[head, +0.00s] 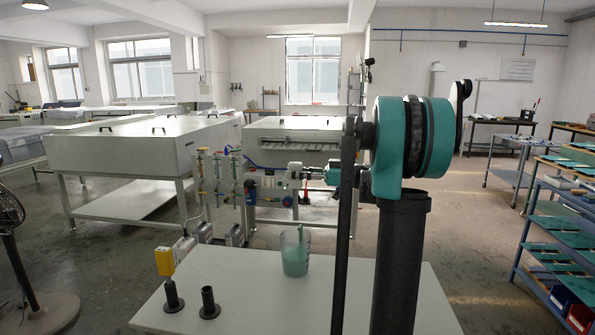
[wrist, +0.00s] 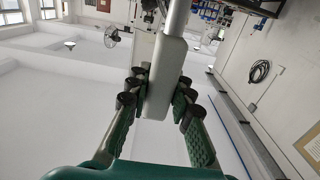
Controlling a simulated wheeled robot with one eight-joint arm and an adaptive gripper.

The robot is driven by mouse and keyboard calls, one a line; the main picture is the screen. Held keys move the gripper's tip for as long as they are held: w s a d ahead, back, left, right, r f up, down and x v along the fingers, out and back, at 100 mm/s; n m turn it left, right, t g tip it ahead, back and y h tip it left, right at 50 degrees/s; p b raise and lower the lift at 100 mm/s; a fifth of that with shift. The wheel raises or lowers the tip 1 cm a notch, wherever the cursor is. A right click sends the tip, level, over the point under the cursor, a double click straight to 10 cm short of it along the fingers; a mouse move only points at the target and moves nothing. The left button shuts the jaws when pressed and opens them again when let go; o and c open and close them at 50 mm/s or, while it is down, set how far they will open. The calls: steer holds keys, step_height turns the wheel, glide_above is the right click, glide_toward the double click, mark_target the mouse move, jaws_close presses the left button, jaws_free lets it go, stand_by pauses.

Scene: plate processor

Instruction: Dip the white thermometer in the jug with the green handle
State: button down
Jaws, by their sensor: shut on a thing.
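In the wrist view my gripper (wrist: 157,98) is shut on the white thermometer (wrist: 164,78), its green-padded fingers on either side of the flat white body. The thermometer's thin stem runs up out of the top of the wrist picture, so its tip is hidden. In the head view a clear jug (head: 295,255) with green on it stands upright on the white table, left of my arm; its handle is hard to make out. The thermometer is apart from the jug as far as I can see.
A yellow device (head: 164,262) sits in a black stand on the white table (head: 250,312). An empty black stand (head: 209,303) is beside it. Machines with pipes and valves (head: 225,180) stand behind the table. A blue shelf rack (head: 555,235) is at right, a fan (head: 12,215) at left.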

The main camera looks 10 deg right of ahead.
step_height(320, 180, down, 20)
steer(key=shift+r, duration=0.25)
stand_by(1.8)
steer(key=shift+r, duration=0.1)
stand_by(2.5)
steer(key=shift+r, duration=9.55)
